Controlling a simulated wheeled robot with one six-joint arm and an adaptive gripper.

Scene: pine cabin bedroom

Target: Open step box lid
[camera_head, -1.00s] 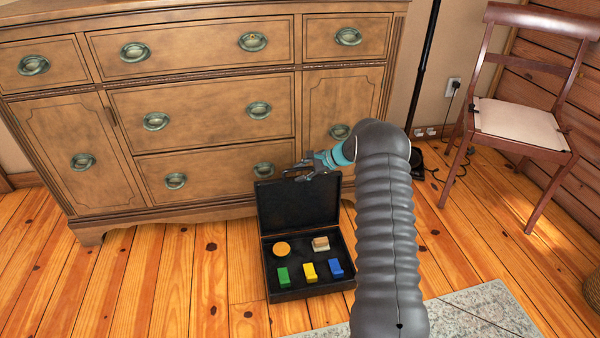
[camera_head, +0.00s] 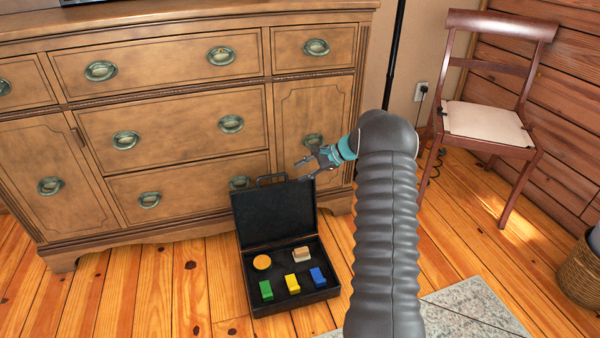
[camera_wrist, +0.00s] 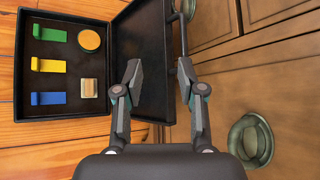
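The black step box (camera_head: 262,303) sits on the wood floor before the dresser. Its lid (camera_head: 275,217) stands raised at the back, with a handle (camera_head: 272,178) on its top edge. Inside lie an orange disc (camera_head: 262,262), a tan block (camera_head: 301,255), and green (camera_head: 266,290), yellow (camera_head: 292,284) and blue (camera_head: 318,277) blocks. My gripper (camera_head: 303,169) is open, close above and right of the lid's top edge. In the wrist view, its parted fingers (camera_wrist: 158,75) are near the lid (camera_wrist: 150,45) and its handle (camera_wrist: 183,35); nothing is seen held. I cannot tell whether they touch.
The wooden dresser (camera_head: 180,100) stands close behind the lid. A wooden chair (camera_head: 489,122) is at the right, with a basket (camera_head: 582,272) at the right edge. A grey rug (camera_head: 470,310) lies at lower right. The floor left of the box is clear.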

